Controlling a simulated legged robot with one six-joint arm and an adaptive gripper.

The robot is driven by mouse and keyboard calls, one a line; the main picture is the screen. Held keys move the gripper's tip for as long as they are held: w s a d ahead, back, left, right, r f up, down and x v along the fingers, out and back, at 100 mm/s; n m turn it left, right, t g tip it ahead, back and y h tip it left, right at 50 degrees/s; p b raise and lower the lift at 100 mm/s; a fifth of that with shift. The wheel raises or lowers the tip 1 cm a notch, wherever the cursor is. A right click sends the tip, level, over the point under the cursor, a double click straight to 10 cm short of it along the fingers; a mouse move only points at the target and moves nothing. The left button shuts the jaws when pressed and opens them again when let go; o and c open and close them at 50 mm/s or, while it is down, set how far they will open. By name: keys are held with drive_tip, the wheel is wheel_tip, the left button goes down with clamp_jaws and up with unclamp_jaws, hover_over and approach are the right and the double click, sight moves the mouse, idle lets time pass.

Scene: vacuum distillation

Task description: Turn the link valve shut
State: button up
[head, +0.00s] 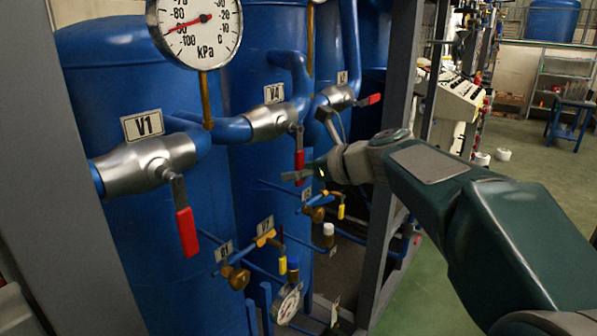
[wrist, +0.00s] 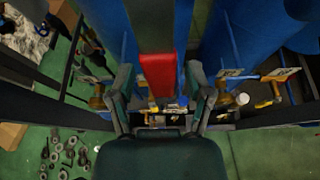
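Three silver valves with red levers sit on the blue pipework in the head view: V1 (head: 146,165), V4 (head: 270,121) and a farther one (head: 341,95) whose label is too small to read. None is marked as the link valve. V1's lever (head: 187,231) and V4's lever (head: 299,166) hang down; the farther lever (head: 369,99) points right. My gripper (head: 305,176) is by the lower end of V4's lever. In the wrist view a red lever (wrist: 158,74), apparently V4's, lies between the open fingers of my gripper (wrist: 160,78), with gaps showing on both sides.
Small brass valves (head: 236,277) and a lower gauge (head: 287,304) sit below. Grey frame posts (head: 398,150) flank the blue tanks (head: 150,75). Green floor (head: 425,295) is open at right.

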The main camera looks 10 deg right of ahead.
drive_tip(key=shift+d+r, duration=0.1)
drive_tip(key=v, duration=1.1)
drive_tip(key=shift+s+d, duration=0.3)
drive_tip(key=s+a+f+n+g+h, duration=0.1)
drive_tip(key=s+f+n+g+h, duration=0.2)
drive_tip(key=s+f+n+h, duration=0.6)
drive_tip(key=s+f+n, duration=1.1)
drive_tip(key=f+n, duration=0.1)
drive_tip(key=n, duration=0.6)
drive_tip(key=shift+s+a+f+g, duration=0.4)
